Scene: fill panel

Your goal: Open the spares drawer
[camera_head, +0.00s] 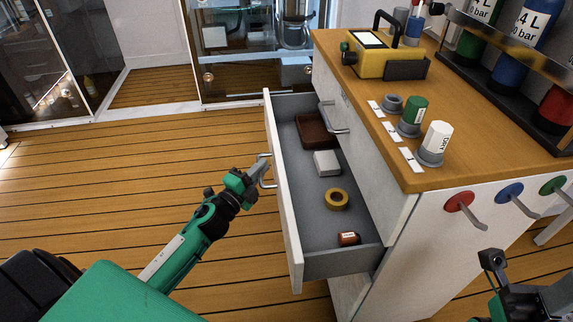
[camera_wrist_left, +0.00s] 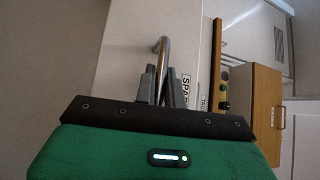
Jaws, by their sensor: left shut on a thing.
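The spares drawer (camera_head: 289,235) is pulled well out of the white cabinet in the head view, its inside showing. My left gripper (camera_head: 253,172) is shut on its metal bar handle (camera_head: 268,172) at the drawer front. In the left wrist view the handle (camera_wrist_left: 163,48) rises from between the two fingers (camera_wrist_left: 161,82). A partly hidden label starting "SPA" (camera_wrist_left: 186,87) shows beside them. My right gripper (camera_head: 492,262) is at the lower right, apart from the drawer; its fingers are not clear.
The drawer holds a brown tray (camera_head: 314,131), a white box (camera_head: 327,162), a yellow roll (camera_head: 336,199) and a small red item (camera_head: 348,239). Another handle (camera_head: 337,123) sits on the cabinet. Coloured hooks (camera_head: 459,201) stick out of its side. Floor left is clear.

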